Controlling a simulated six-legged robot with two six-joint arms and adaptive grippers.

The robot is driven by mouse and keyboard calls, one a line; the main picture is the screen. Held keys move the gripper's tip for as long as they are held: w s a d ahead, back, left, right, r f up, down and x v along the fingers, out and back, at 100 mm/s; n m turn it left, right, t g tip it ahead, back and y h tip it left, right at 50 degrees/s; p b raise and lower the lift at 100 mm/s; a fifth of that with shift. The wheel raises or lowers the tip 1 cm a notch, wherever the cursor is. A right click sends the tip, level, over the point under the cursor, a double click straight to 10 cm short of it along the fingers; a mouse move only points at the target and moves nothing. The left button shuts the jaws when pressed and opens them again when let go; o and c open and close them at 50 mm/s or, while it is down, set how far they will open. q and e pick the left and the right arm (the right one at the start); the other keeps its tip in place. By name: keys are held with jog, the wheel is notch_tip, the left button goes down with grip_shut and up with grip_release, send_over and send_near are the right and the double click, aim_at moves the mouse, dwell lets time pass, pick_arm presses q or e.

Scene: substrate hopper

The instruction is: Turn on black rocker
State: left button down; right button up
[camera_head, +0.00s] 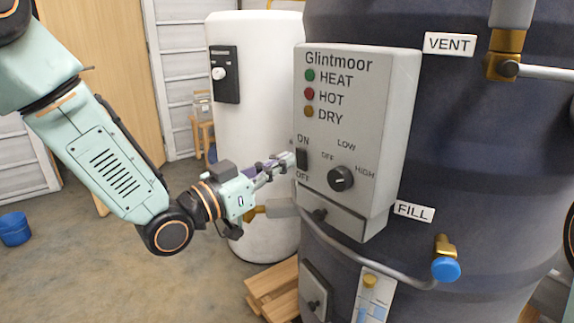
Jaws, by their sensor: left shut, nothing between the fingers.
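The black rocker (302,159) sits on the lower left of the front of a grey Glintmoor control box (366,110), between the printed words ON and OFF. My left gripper (288,160) comes in from the left and is shut, with nothing in it. Its fingertips are at the left edge of the box, close beside the rocker. I cannot tell whether they touch it. I cannot make out which way the rocker is tilted. My right gripper is not in view.
A black rotary knob (341,178) is right of the rocker. Below the box run a grey pipe (370,270) and a blue-handled valve (445,269) on the dark tank (470,170). A white cylinder (262,90) stands behind my gripper. Open floor lies at the lower left.

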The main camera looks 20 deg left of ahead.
pick_arm(q)
jog(key=shift+x, duration=0.95)
jog(key=shift+w+d+r+p, duration=0.1)
jog(key=shift+w+r+p, duration=0.15)
jog(key=shift+p, duration=0.6)
jog(key=shift+f, duration=0.1)
jog(key=shift+s, duration=0.1)
